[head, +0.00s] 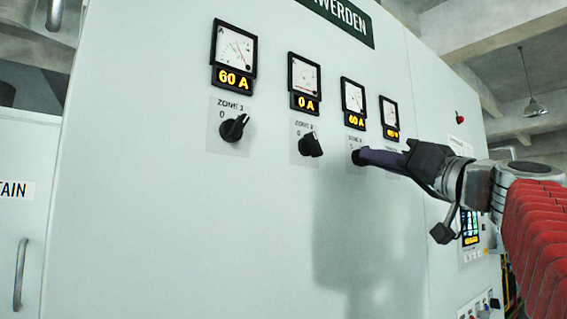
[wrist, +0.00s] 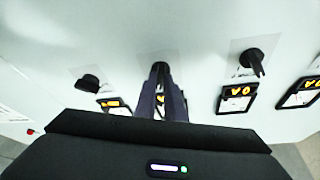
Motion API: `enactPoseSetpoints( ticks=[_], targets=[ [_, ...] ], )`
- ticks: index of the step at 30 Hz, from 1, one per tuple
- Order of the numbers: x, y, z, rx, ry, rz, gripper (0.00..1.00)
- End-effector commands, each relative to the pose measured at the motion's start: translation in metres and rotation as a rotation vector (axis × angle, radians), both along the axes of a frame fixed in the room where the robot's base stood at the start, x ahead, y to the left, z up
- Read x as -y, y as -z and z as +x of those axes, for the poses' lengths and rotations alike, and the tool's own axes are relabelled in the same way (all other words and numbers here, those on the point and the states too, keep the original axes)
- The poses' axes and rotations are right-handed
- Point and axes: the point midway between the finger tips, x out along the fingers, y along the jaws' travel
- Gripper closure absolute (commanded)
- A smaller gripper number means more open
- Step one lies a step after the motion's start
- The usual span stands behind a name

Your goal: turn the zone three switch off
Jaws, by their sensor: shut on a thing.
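The zone three switch (head: 356,157) is a small black rotary knob on the pale cabinet front, under the third meter. My gripper (head: 363,157) reaches in from the right and its dark purple fingers are shut on this knob. In the wrist view the fingers (wrist: 159,72) meet at the knob, which they mostly hide. The knob's pointing direction cannot be told. The display under the third meter (head: 354,97) reads 60 A.
The zone one knob (head: 234,128) is tilted under a 60 A display. The zone two knob (head: 311,145) sits close left of my gripper, under a 0 A display. A fourth knob (wrist: 88,83) shows in the wrist view. A touch panel (head: 470,226) is lower right.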

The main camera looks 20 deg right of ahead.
Motion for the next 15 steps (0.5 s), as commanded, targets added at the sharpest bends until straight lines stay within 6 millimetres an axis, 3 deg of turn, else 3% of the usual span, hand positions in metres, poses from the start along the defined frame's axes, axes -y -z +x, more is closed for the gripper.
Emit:
enactPoseSetpoints(
  ticks=[15],
  targets=[
    [0.0067,0.0017,0.0026,0.144,0.000,-0.416,1.00]
  ],
)
